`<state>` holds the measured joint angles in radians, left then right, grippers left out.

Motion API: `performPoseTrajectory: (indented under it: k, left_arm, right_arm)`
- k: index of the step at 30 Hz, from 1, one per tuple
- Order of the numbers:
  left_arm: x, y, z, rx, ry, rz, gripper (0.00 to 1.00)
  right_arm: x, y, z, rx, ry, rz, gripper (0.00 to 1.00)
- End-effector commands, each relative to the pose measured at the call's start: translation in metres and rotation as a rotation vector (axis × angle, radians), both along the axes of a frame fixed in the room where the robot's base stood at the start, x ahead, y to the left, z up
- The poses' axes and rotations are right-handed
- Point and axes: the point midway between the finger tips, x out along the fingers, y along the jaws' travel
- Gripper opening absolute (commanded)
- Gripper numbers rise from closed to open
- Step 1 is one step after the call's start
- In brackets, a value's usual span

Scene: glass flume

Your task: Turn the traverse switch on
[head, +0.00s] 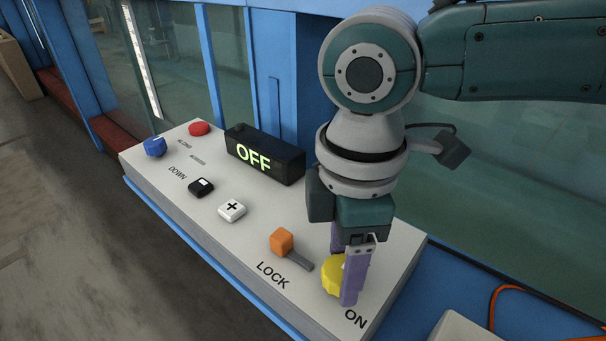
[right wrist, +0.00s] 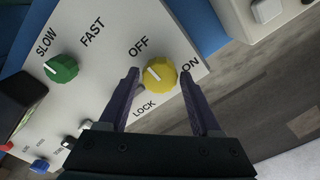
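A yellow knob (head: 331,275) with ON lettered beside it sits at the near right end of the pale control panel (head: 215,245). In the right wrist view the yellow knob (right wrist: 160,76) stands between OFF and ON labels, and its white mark points toward OFF. My right gripper (head: 345,275) points down over the knob, one purple finger on each side. In the right wrist view the right gripper (right wrist: 160,78) is open around the knob, with a small gap at each finger. A black display (head: 265,155) reads OFF. My left gripper is not in view.
An orange-capped lever (head: 282,242) marked LOCK is close to the gripper. A white plus button (head: 232,210), black switch (head: 201,187), blue knob (head: 155,146) and red button (head: 199,128) lie farther along. A green SLOW/FAST knob (right wrist: 61,68) shows in the wrist view.

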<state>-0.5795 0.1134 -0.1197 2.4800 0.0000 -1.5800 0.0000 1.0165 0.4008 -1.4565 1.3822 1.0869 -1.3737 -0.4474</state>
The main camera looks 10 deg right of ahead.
Motion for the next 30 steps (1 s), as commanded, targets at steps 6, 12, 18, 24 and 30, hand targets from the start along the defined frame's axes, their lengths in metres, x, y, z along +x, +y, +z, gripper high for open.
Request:
performPoseTrajectory:
  k: [6,12,18,24,30]
  left_arm:
    - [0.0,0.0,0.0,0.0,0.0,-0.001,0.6]
    - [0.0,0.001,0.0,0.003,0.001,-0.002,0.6]
    - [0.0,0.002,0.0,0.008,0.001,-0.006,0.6]
    - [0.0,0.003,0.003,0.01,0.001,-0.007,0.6]
    - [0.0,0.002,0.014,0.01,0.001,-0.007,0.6]
  right_arm:
    - [0.0,0.0,0.0,0.0,0.0,0.0,0.39]
    - [0.0,0.0,0.0,0.0,0.0,0.0,0.17]
    - [0.0,0.0,0.0,0.0,0.001,0.0,0.0]
    - [0.0,0.0,0.001,0.0,0.001,-0.017,0.0]
    - [-0.001,0.0,0.002,0.0,0.003,-0.095,0.0]
